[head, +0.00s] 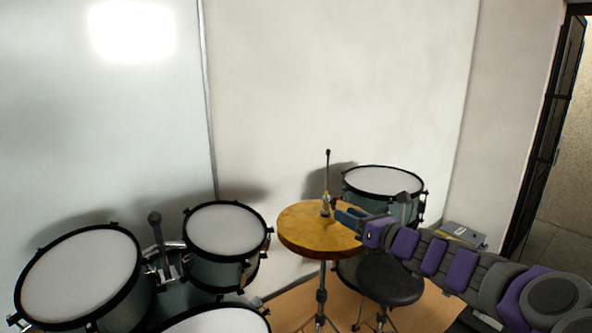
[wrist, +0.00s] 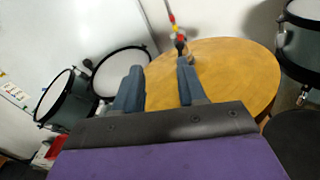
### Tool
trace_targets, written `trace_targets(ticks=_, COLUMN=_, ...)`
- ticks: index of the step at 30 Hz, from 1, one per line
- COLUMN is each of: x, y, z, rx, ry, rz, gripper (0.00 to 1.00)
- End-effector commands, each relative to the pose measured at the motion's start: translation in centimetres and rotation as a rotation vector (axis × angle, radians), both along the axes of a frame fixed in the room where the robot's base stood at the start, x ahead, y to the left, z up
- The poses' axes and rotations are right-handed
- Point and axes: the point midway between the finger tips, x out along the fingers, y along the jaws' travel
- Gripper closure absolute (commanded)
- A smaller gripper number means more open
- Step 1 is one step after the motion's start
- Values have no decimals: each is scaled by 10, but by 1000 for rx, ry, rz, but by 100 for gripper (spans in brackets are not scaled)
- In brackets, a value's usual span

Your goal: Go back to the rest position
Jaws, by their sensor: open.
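My gripper (head: 345,215) reaches in from the right in the head view, on my purple and grey arm. In the wrist view my gripper (wrist: 159,70) shows two blue-grey fingers spread apart with nothing between them. The fingers are over or beside a round yellow-brown cymbal-like disc (head: 300,232) on a stand. An upright rod with a small fitting (head: 326,202) rises from the disc, just left of the fingertips. In the wrist view the rod, with red and yellow bits (wrist: 175,27), stands beyond the fingers. I cannot tell whether the fingers touch the disc.
Drums (head: 82,275) stand at the lower left. Another drum (head: 383,182) stands behind the disc. A black stool (head: 390,280) is below my arm. A grey box (head: 464,234) sits by the wall, near a dark-framed doorway (head: 545,130) at right.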

Motion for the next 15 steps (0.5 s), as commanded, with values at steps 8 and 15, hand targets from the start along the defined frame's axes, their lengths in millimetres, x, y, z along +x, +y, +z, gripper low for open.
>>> trace_targets(ticks=8, x=-120, y=125, z=-14, rx=-526, ry=-322, rz=415, gripper=60)
trace_targets(ticks=15, x=-256, y=167, z=-93, rx=-1036, ry=-631, rz=888, gripper=60)
